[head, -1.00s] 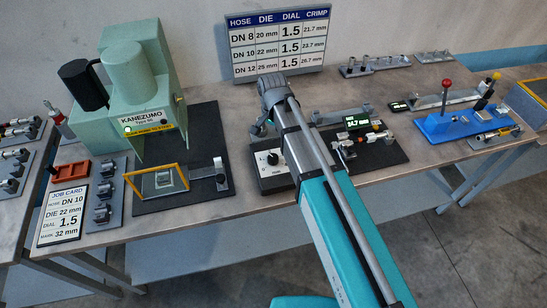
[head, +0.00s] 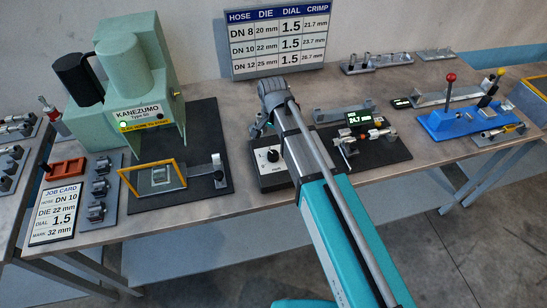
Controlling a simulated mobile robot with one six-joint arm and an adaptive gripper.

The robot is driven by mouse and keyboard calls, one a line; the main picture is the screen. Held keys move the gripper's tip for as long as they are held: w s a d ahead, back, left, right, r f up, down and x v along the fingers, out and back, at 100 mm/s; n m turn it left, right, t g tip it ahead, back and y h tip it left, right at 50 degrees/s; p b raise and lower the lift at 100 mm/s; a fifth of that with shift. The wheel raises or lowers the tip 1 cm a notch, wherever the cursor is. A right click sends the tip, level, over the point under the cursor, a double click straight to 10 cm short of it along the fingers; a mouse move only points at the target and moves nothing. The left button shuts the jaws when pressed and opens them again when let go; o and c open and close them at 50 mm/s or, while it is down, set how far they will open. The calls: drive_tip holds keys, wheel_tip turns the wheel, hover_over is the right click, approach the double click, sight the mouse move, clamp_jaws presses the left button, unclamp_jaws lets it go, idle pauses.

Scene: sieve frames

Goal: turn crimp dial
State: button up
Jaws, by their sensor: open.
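The crimp dial (head: 272,156) is a small black knob on a pale-faced control box (head: 260,173) in the middle of the bench. Its scale marks are too small to read. My gripper (head: 257,131) points down above and behind the dial, apart from it as far as I can see. It is open, with no object visible in it. My arm hides the right part of the control box. The job card (head: 57,213) at the left reads DN 10, die 22 mm, dial 1.5, mark 32 mm.
The green press (head: 130,60) stands left of the dial, with a yellow-framed guard (head: 153,183) before it. A green display (head: 365,118) reads 24.7 mm at the right. A hose, die and dial chart (head: 278,42) stands behind. A blue fixture (head: 465,122) sits farther right.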

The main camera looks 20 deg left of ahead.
sight(273, 153)
drive_tip(key=shift+f+b, duration=4.65)
drive_tip(key=shift+f, duration=0.35)
drive_tip(key=c, duration=1.1)
drive_tip(key=shift+c, duration=0.2)
drive_tip(key=shift+n, duration=0.3)
drive_tip(key=n, duration=1.1)
